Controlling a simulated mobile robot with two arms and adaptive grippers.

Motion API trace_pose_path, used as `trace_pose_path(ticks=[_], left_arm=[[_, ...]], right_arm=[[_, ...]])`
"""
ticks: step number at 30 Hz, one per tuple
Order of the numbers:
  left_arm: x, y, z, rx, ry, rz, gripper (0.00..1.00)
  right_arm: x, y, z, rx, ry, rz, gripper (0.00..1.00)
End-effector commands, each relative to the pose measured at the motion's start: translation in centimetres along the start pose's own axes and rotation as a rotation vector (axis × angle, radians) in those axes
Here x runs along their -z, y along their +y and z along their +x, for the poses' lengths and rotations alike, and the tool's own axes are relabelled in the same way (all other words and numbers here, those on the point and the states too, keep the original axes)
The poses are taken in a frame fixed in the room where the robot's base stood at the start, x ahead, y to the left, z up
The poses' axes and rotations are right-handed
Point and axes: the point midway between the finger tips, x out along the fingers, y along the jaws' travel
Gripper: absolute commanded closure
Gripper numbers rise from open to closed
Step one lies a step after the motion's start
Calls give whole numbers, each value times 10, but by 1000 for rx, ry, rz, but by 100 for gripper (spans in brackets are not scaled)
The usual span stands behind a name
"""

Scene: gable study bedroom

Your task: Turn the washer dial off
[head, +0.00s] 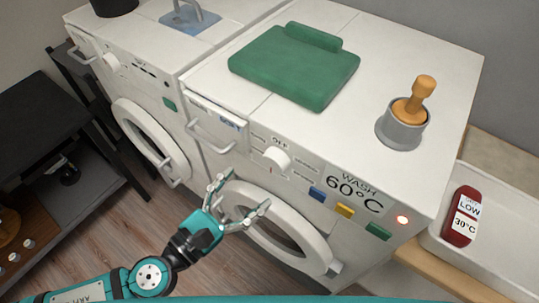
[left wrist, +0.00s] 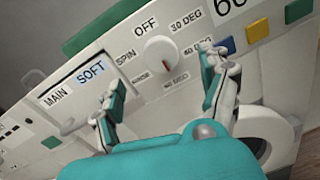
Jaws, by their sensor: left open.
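The washer dial (head: 277,160) is a round white knob on the right machine's front panel, below the OFF label. In the left wrist view the dial (left wrist: 160,53) sits among the labels OFF, SPIN, 30 DEG and 40 DEG. It has a small red mark; I cannot tell exactly which label it points to. The washer (head: 300,190) reads WASH 60°C, and a red light (head: 402,219) glows at its right. My left gripper (head: 243,193) is open and empty, in front of and below the dial, apart from it. My right gripper is not in view.
Blue (head: 317,194), yellow (head: 345,210) and green (head: 378,231) buttons sit right of the dial. The detergent drawer (head: 214,122) with its handle is to the left. The round door (head: 275,228) is below. A second machine (head: 130,80) stands at left.

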Motion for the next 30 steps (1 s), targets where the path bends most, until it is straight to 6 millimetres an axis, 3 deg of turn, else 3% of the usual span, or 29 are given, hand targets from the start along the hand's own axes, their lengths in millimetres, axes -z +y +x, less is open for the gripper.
trace_pose_path(ticks=[3,12,25,30], left_arm=[[-6,2,28,-2,-3,-1,22],[-1,1,73,-1,0,-1,22],[2,0,82,-1,2,-1,22],[1,0,82,-1,2,-1,44]], right_arm=[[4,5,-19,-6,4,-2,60],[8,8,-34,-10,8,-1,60],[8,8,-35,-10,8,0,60],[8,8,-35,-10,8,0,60]])
